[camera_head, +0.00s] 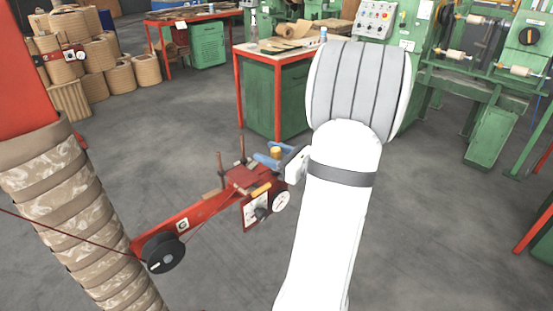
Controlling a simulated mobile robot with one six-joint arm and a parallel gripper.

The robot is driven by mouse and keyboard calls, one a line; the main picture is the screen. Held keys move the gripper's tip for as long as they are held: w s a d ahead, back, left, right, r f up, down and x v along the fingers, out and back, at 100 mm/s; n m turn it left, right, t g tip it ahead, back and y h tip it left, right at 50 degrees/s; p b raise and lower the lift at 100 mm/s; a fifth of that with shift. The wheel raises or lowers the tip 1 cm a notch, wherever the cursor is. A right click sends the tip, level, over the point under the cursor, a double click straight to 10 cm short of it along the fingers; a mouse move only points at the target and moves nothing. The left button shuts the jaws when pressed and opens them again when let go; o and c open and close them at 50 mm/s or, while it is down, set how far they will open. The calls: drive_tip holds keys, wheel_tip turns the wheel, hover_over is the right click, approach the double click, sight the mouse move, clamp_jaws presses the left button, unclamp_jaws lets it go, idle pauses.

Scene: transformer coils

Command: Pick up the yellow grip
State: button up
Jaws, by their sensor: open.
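A red winding-guide device (243,178) stretches from a black wheel at lower left to a small head in the middle. A bright yellow grip (261,190) sticks out of its front side, below the red top plate. A small golden-brown knob (276,152) stands above and behind that plate. My gripper (268,155), with blue fingers, is at the end of my white arm, close above the red head. The fingers look open, one on each side near the golden-brown knob; whether they touch it I cannot tell. The yellow grip lies below the fingers, apart from them. My wrist hides part of the device's right side.
A large wrapped coil (65,215) stands at the left, with a thin cord running to the device. Green workbenches (275,95) and green machines (490,60) stand behind. Several cardboard rolls (95,60) are at the back left. The grey floor (430,220) at right is clear.

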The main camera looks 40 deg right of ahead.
drive_tip(key=shift+w, duration=0.1)
drive_tip(key=shift+c, duration=0.2)
clamp_jaws()
idle(0.4)
wheel_tip(320, 180, up, 10)
drive_tip(key=p, duration=0.2)
drive_tip(key=c, duration=0.6)
unclamp_jaws()
clamp_jaws()
